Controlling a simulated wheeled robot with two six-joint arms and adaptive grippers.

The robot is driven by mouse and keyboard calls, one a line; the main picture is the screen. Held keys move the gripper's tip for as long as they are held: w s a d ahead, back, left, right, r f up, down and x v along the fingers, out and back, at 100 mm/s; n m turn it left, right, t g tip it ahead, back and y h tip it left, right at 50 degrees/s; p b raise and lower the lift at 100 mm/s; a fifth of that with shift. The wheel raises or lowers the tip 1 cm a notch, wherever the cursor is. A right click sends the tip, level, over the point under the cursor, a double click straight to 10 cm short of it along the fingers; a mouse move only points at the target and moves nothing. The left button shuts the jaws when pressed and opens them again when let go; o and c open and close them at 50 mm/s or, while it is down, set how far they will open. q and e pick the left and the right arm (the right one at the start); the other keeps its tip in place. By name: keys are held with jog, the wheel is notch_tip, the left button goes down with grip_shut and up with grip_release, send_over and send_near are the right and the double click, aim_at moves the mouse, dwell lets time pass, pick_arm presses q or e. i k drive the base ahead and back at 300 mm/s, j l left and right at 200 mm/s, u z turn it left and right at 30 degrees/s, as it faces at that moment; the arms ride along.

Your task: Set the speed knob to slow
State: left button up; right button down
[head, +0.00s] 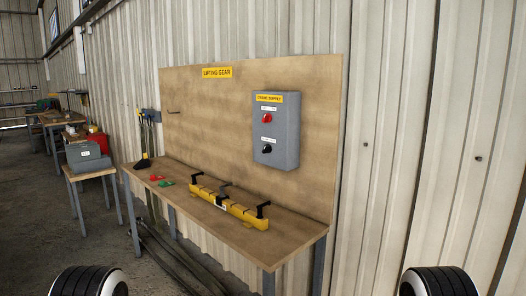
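No knob can be made out for certain as the speed knob. A grey control box (276,130) with a yellow label, which seems to read "CRANE SUPPLY", is mounted on the wooden backboard. It carries a red knob or switch (266,118) above and a black knob (266,147) below. Each has a small white label too small to read, and their settings cannot be told. Neither of my grippers is in view; only rounded black and white parts, likely of my arms, show at the bottom left and right edges.
A wooden bench (278,246) stands below the board. On it lie a yellow bar (233,208) with black hooks, a red item (158,178) and a green item (166,184). A small table at left holds a grey-green box (83,152). Floor in front is mostly open.

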aim_at(267, 149)
jog(key=i+j, duration=0.3)
jog(key=j, duration=0.25)
jog(key=i+j, duration=0.35)
jog(key=j, duration=0.15)
jog(key=i+j+u, duration=0.1)
jog(key=i+j, duration=0.2)
jog(key=j, duration=0.25)
jog(key=i+j, duration=0.35)
jog(key=j, duration=0.2)
